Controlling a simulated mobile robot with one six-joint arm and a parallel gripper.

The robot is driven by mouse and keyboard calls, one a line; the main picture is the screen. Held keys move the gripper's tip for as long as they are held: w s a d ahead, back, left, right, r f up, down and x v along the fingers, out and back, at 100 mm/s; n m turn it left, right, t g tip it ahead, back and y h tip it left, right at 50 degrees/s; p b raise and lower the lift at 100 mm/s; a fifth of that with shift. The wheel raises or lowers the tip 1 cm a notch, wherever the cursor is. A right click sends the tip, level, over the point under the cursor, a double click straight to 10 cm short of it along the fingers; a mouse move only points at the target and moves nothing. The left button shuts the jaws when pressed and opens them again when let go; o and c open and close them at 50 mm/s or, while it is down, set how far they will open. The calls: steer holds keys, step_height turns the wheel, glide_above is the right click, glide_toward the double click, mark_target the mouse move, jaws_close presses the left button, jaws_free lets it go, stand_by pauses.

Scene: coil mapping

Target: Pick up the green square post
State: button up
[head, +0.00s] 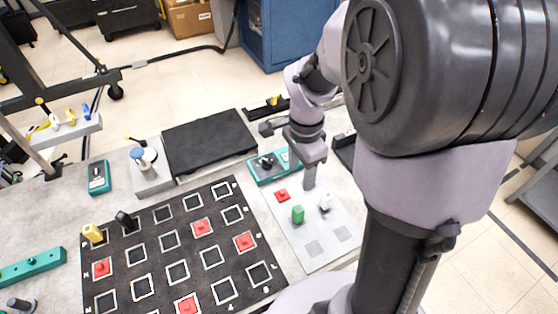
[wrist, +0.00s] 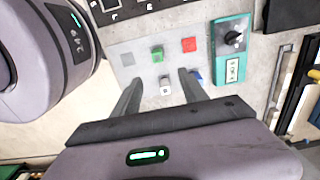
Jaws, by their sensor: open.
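The green square post (head: 298,214) stands upright on a light grey plate (head: 313,262), between a red piece (head: 282,196) and a white post (head: 325,202). In the wrist view the green post (wrist: 157,54) lies just beyond my open fingertips (wrist: 159,77). The white post (wrist: 165,85) shows in the gap between the fingers, nearer to my gripper than the green one. The red piece (wrist: 189,45) is to the right of the green post. In the head view my gripper (head: 309,178) is above the plate's far part, behind the posts; its fingers are apart and empty.
A black grid mat (head: 215,275) with several red pieces, a yellow post (head: 93,233) and a black post (head: 125,220) lies left of the plate. A teal box with a black knob (wrist: 232,40) stands close by. A black flat panel (head: 208,137) lies behind.

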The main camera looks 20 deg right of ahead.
steer(key=b, duration=0.5)
glide_toward(298, 208)
step_height(298, 208, down, 5)
steer(key=shift+w+a+f, duration=0.1)
steer(key=shift+a+f, duration=0.05)
steer(key=shift+f, duration=0.05)
steer(key=f+b, duration=0.2)
steer(key=f, duration=0.3)
steer(key=shift+s+f+b, duration=0.15)
steer(key=shift+s+b, duration=0.05)
steer(key=shift+b, duration=0.1)
jaws_close()
